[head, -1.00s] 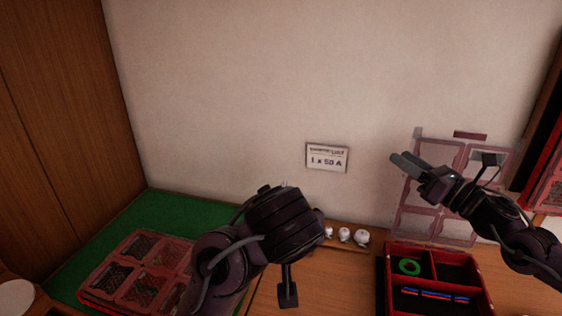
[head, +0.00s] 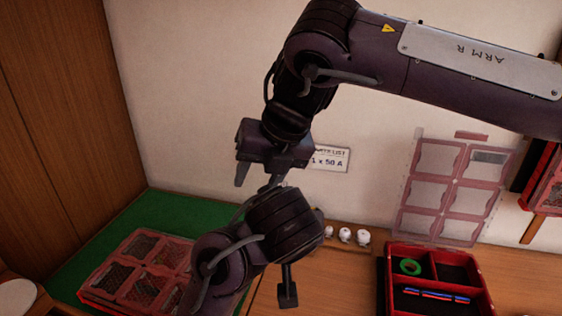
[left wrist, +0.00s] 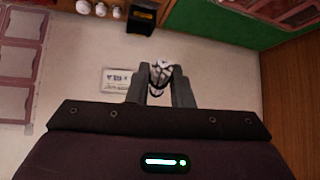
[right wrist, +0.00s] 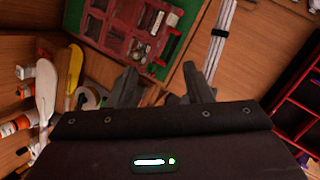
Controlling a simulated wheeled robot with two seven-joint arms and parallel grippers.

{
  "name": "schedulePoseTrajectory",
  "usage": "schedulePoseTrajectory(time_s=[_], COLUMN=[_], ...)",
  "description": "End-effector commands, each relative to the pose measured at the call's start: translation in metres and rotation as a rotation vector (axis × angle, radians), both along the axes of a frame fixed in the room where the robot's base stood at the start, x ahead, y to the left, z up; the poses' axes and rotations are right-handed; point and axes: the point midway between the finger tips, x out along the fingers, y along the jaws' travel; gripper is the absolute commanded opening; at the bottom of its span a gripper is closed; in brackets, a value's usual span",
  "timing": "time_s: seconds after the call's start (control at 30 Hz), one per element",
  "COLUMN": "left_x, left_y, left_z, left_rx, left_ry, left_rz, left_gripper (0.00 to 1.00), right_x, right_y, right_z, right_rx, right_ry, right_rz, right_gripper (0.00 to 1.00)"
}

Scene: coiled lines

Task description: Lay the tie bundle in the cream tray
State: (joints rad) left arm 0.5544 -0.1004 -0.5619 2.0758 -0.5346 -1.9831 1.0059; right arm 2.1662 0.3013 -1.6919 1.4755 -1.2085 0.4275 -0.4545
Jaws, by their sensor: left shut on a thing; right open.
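My left gripper (left wrist: 159,88) is shut on the tie bundle (left wrist: 160,72), a small white bunch with black loops, seen nearly end-on between the fingers. In the head view my left wrist hides that gripper and its load. My right gripper (head: 255,182) is open, points downward and looks empty; its spread fingers also show in the right wrist view (right wrist: 163,82). In that view long pale strips with a black band (right wrist: 225,30) run beside the right finger; I cannot tell whether they are the held bundle. I cannot make out a cream tray in any view.
A red organiser box (head: 388,290) holds a green ring (head: 409,266) and blue-red strips. A red compartment case (head: 95,290) lies on the green mat (head: 75,262). White knobs (head: 345,235) stand by the wall. Orange-labelled bottles (right wrist: 20,125) and tool handles (right wrist: 45,85) lie left.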

Motion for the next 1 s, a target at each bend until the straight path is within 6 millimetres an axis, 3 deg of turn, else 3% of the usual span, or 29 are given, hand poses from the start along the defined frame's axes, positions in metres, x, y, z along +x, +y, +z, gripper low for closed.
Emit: schedulePoseTrajectory(time_s=[0.2, 0.4, 0.57, 1.0], left_x=[0.000, 0.000, 0.000, 0.000], left_y=[0.000, 0.000, 0.000, 0.000], left_z=[0.000, 0.000, 0.000, 0.000], left_rx=[0.000, 0.000, 0.000, 0.000], left_ry=[0.000, 0.000, 0.000, 0.000], left_rz=[0.000, 0.000, 0.000, 0.000], left_gripper=[0.00, 0.00, 0.00, 0.00], right_x=[-0.013, -0.016, -0.009, 0.021], right_y=[-0.027, -0.038, -0.038, -0.038], right_z=[0.027, 0.032, 0.013, -0.059], right_rx=[-0.227, -0.284, -0.285, -0.283], right_ry=[-0.056, -0.076, -0.073, -0.073], right_rz=[-0.221, -0.301, -0.301, -0.300], right_gripper=[0.46, 0.46, 0.46, 0.46])
